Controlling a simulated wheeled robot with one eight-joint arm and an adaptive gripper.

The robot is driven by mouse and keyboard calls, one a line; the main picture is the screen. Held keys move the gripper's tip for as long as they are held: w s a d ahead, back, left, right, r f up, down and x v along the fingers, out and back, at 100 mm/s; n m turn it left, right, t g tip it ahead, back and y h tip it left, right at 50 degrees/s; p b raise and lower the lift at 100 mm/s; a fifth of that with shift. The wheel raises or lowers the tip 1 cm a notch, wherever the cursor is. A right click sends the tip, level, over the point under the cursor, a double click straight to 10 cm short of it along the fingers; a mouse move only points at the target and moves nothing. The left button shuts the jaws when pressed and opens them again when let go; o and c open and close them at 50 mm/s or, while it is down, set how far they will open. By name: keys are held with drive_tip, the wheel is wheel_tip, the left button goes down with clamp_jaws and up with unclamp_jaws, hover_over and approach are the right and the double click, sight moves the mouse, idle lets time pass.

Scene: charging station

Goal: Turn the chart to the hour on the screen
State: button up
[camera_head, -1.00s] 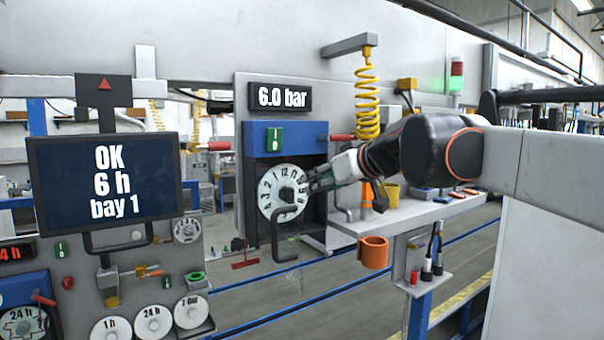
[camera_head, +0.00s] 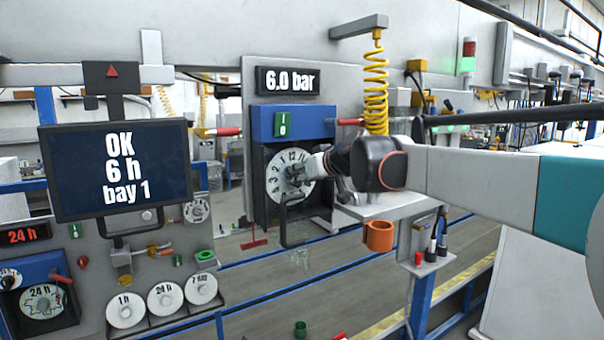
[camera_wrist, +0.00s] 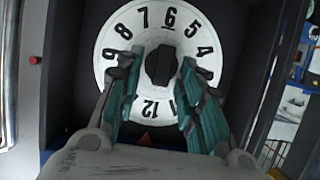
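The screen (camera_head: 118,170) at left reads "OK 6 h bay 1". The chart (camera_head: 275,180) is a round white dial with black hour numbers, under a blue housing; it also shows in the wrist view (camera_wrist: 114,42). There its 12 is at the bottom, near a red triangle (camera_wrist: 145,138), and its underlined 6 is at the top. A black knob (camera_wrist: 160,66) stands at its centre. My gripper (camera_wrist: 164,62) is open, with one finger on each side of the knob; I cannot tell whether they touch it. In the head view my gripper (camera_head: 300,172) covers the chart's right part.
A "6.0 bar" display (camera_head: 287,81) is above the housing. A shelf (camera_head: 395,208) with an orange cup (camera_head: 378,236) is at right. Spare discs (camera_head: 165,298) stand at lower left.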

drive_tip(key=shift+w+a, duration=0.1)
drive_tip(key=c, duration=0.3)
clamp_jaws()
